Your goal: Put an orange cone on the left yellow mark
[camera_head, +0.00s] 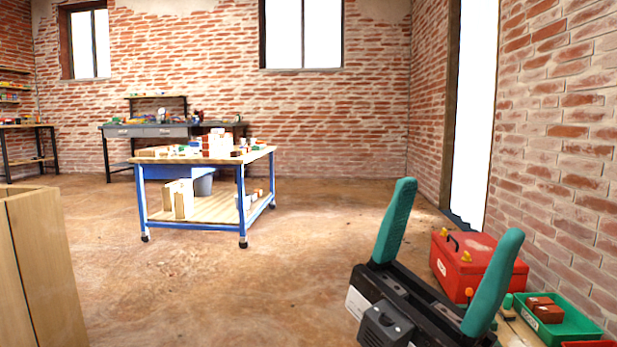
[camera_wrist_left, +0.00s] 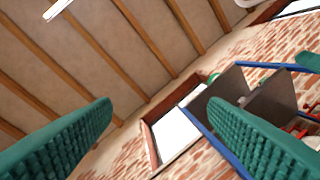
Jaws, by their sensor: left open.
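My left gripper (camera_head: 458,210) is at the lower right of the head view, its two teal fingers pointing up and wide apart, with nothing between them. In the left wrist view (camera_wrist_left: 160,108) its fingers also stand apart and empty, pointing toward the ceiling and a window. No orange cone can be made out for sure; a small orange rounded thing (camera_head: 469,292) shows beside the red toolbox, partly hidden. No yellow mark on a surface is visible in either view. My right gripper cannot be made out.
The red toolbox (camera_head: 461,269) and a green bin (camera_head: 573,326) with reddish-brown blocks stand right of the gripper, near the brick wall. A blue-framed cart (camera_head: 190,223) with boxes stands mid-left. A wooden cabinet (camera_head: 45,265) is at left. The middle floor is clear.

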